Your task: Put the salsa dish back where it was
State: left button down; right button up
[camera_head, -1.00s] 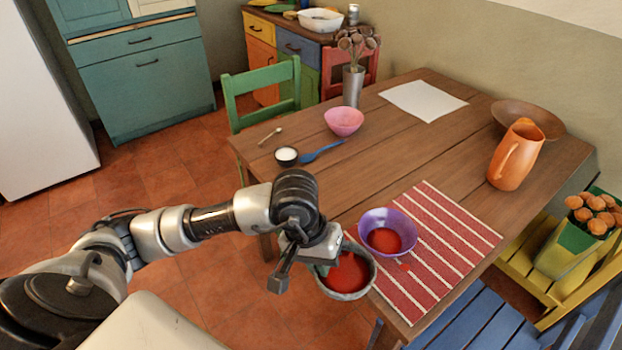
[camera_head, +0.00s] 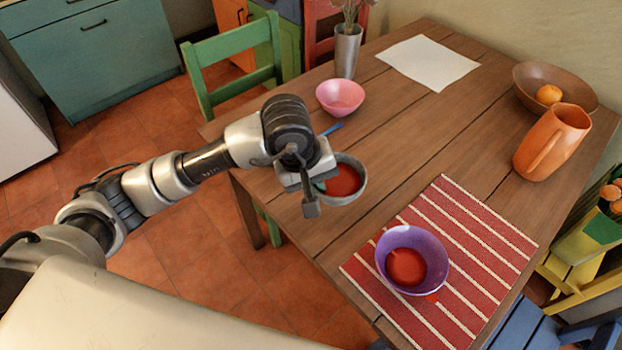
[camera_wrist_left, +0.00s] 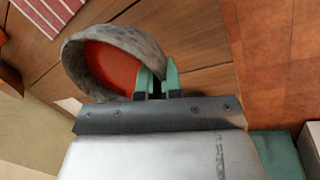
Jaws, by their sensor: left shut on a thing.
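The salsa dish (camera_head: 350,194) is a grey stone-like bowl with red salsa inside. My left gripper (camera_head: 322,186) is shut on its rim, at the bowl's left side in the head view. The dish is at the table's left edge, nearer than the pink bowl; I cannot tell whether it touches the tabletop. In the left wrist view the dish (camera_wrist_left: 75,72) shows its salsa, with the green fingertips (camera_wrist_left: 158,80) gripping the rim. A purple bowl (camera_head: 436,250) with red salsa in it stands on the red striped mat (camera_head: 483,240). My right gripper is not in view.
On the wooden table (camera_head: 400,140) stand a pink bowl (camera_head: 340,97), a metal vase (camera_head: 348,52), a white sheet (camera_head: 428,62), an orange jug (camera_head: 552,143) and a brown bowl (camera_head: 525,83) with an orange. A blue utensil shows partly behind my arm. A green chair (camera_head: 232,65) stands at the left edge.

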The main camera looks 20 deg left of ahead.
pick_arm(q)
jog(key=w+d+n+t+y+b, duration=0.1)
jog(key=w+d+n, duration=0.35)
jog(key=d, duration=0.35)
jog(key=shift+n, duration=0.35)
jog(key=a+f, duration=0.2)
jog(key=a, duration=0.1)
jog(key=a+f+p, duration=0.1)
jog(key=a+f, duration=0.1)
jog(key=a, duration=0.2)
jog(key=a+f, duration=0.2)
jog(key=a, duration=0.2)
jog(key=shift+w+f+p, duration=0.3)
jog(key=shift+w, duration=0.1)
jog(key=shift+f, duration=2)
jog(key=shift+f, duration=0.2)
jog(key=c, duration=1.3)
grip_release()
